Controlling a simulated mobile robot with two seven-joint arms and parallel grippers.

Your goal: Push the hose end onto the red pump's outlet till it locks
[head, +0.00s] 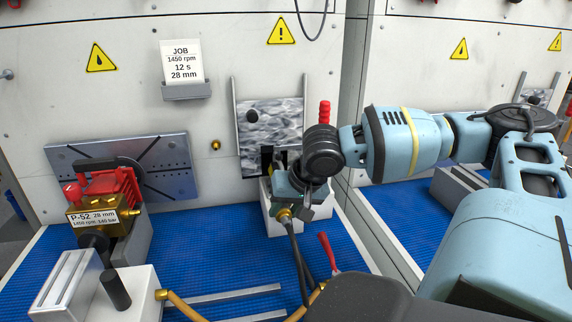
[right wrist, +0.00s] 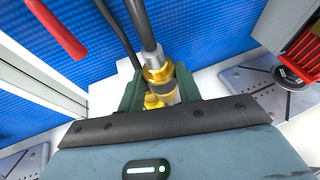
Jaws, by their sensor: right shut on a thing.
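The red pump (head: 110,188), with a brass body and a white P-52 tag (head: 95,217), sits at the left on a grey mount. Part of a red ribbed body, apparently the pump (right wrist: 303,52), shows at the right of the right wrist view. My right gripper (head: 298,204) is shut on the hose end (right wrist: 158,73), a brass coupling on a dark hose, well to the right of the pump. The coupling also shows in the head view (head: 284,215), with the hose hanging below. My left gripper is out of view.
A red-handled lever (head: 328,252) rises to the right of the hose. A white vise-like fixture (head: 68,290) is at front left. Blue mat (head: 215,255) lies clear between.

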